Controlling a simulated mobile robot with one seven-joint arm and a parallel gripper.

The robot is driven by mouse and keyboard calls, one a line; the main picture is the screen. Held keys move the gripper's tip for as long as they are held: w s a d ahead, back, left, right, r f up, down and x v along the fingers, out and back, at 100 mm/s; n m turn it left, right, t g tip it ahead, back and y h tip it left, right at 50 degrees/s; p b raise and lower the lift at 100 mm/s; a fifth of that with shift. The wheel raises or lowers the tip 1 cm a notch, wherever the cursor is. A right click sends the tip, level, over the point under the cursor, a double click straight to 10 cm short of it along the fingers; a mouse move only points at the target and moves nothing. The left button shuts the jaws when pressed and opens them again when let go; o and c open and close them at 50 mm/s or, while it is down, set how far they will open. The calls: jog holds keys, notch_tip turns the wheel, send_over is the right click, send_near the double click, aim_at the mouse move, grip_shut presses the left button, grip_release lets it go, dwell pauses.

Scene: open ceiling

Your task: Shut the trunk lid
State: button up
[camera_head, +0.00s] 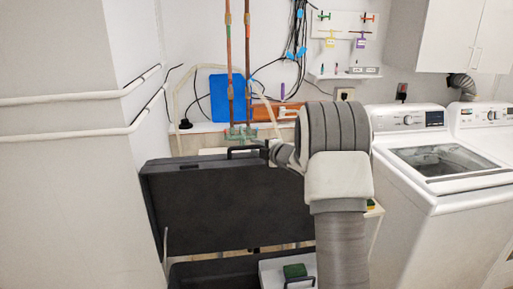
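The dark grey trunk stands in front of me. Its lid (225,205) is raised and leans back, with a black handle (243,150) on its top edge. The trunk's lower part (215,275) shows at the bottom of the picture, cut off by the frame edge. My gripper (268,152) is at the lid's top edge, just right of the handle. Whether it touches the lid is unclear. Its fingers are too small and partly hidden to tell open from shut.
My arm covers the trunk's right side. White washing machines (440,205) stand on the right. A white wall with pipes (80,97) is close on the left. Copper pipes (229,70) and a blue panel (226,97) are behind the lid.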

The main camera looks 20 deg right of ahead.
grip_shut()
dwell(1.3)
